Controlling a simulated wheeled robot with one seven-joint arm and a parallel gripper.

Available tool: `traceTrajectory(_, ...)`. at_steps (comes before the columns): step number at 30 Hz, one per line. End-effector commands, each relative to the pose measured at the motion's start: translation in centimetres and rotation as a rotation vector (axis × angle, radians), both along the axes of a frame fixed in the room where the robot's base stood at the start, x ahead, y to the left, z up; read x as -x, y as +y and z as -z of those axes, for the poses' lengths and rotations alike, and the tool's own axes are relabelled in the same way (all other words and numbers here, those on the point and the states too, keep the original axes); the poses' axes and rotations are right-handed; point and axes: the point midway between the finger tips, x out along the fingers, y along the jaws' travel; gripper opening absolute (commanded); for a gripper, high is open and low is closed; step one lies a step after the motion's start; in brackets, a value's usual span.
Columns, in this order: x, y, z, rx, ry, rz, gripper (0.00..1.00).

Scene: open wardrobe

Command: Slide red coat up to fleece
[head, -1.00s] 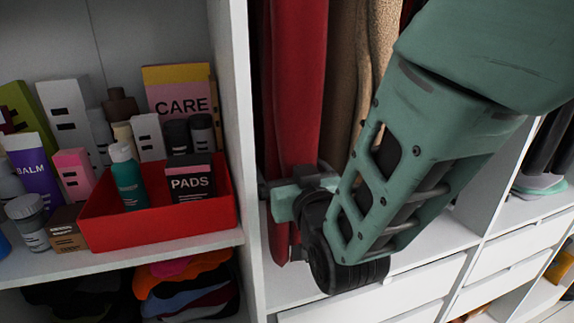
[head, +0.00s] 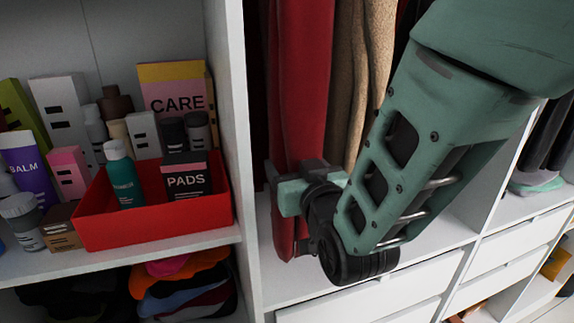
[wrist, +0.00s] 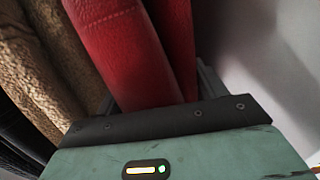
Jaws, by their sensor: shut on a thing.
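The red coat (head: 303,90) hangs in the middle compartment, close to the white upright panel on its left. My gripper (head: 303,190) is shut on the lower part of the coat. The tan fleece (head: 347,90) hangs just to the right of the coat in the head view, with a narrow dark gap between them. In the wrist view the coat (wrist: 125,50) fills the middle, in front of the gripper, and the fleece (wrist: 38,70) is on the left. The fingertips are mostly hidden by the coat and the gripper body. The coat's top and the rail are out of view.
The white upright panel (head: 233,110) stands left of the coat. Beyond it a shelf holds a red tray (head: 150,225) with bottles and boxes. White drawers (head: 365,300) lie below the compartment. More dark garments hang right of the fleece.

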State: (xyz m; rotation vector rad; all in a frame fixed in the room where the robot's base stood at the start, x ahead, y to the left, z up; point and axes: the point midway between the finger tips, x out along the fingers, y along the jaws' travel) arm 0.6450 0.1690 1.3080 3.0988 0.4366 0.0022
Motion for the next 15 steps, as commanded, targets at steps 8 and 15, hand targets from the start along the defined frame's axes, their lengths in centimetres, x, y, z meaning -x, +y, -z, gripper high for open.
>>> traceTrajectory(8,-0.3,-0.9,0.0,-0.008,0.001,0.005,0.14)
traceTrajectory(15,-0.5,-1.6,0.0,-0.008,0.001,0.006,0.14)
